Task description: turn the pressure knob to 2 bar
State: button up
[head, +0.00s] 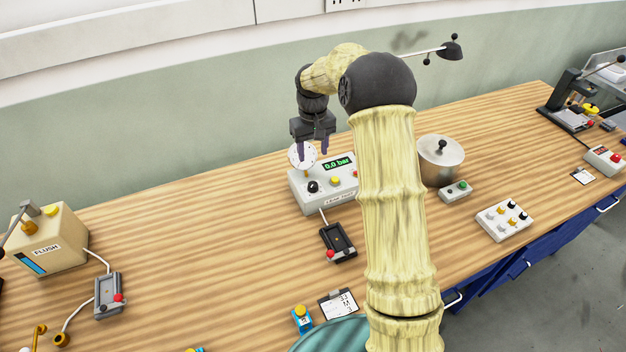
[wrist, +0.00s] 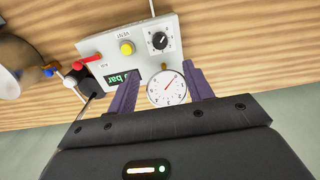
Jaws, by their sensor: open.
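The pressure unit is a pale box (head: 325,196) on the bench, and it fills the top of the wrist view (wrist: 185,50). Its black knob (head: 313,187) has a white pointer and a ring of marks, seen clearly in the wrist view (wrist: 159,40). The green display (head: 337,163) reads 0.0 bar. A round white gauge (head: 302,155) with a red needle stands at the box's back edge; it also shows in the wrist view (wrist: 166,88). My gripper (head: 312,153) is open and empty, above and behind the box. Its purple fingers (wrist: 165,76) point towards the box, apart from the knob.
A yellow button (wrist: 127,47) marked VENT and a red part (wrist: 87,62) sit on the same box. A metal pot (head: 440,160) stands to its right. A black tray-like device (head: 338,242) lies in front, joined by a cable.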

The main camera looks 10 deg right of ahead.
aim_at(313, 184)
notch_tip(313, 184, down, 12)
jog(key=shift+s+r+p, duration=0.1)
jog(key=shift+r+p, duration=0.15)
jog(key=shift+p, duration=1)
jog(key=shift+f, duration=0.55)
jog(key=c, duration=1)
